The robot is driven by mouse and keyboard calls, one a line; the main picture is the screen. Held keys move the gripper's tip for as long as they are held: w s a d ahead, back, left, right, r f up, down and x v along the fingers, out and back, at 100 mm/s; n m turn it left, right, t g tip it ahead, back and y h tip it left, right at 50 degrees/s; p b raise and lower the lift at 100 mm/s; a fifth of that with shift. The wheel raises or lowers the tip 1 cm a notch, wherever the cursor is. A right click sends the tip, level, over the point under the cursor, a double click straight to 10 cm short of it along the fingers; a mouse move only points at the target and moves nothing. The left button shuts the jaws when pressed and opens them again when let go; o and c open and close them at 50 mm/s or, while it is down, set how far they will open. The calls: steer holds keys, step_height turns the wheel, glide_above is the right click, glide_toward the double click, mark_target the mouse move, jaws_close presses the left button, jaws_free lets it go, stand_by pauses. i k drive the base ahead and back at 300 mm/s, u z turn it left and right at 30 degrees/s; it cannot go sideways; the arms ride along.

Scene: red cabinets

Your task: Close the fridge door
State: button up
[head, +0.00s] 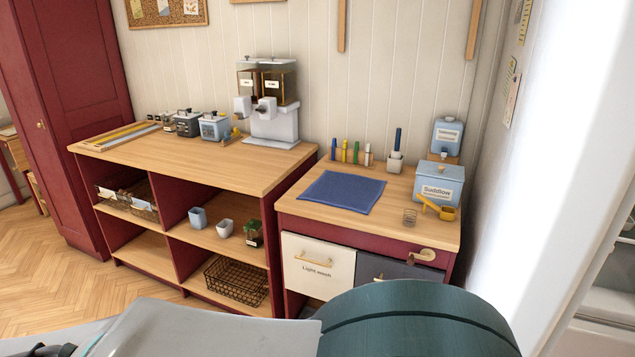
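The fridge (550,190) stands at the right edge of the head view as a tall, blurred white panel. I cannot tell whether this panel is the door or the side of the body. To the right of its edge, part of a pale interior with shelves (610,305) shows, so the fridge looks open. The rest of it is cut off by the frame. My gripper is not in view; only grey and teal rounded parts, which look like my own arm, fill the bottom of the picture.
A low wooden-topped counter (195,160) with open shelves stands at left, holding jars and a dispenser (275,100). A smaller counter (370,228) with a blue mat (342,191) and canisters stands beside the fridge. A red cabinet (75,110) is far left. Open wooden floor (45,285) shows at left.

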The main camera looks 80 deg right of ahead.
mark_target(565, 196)
steer(key=i, duration=0.4)
steer(key=z, duration=4.4)
steer(key=i, duration=0.45)
steer(key=z, duration=0.05)
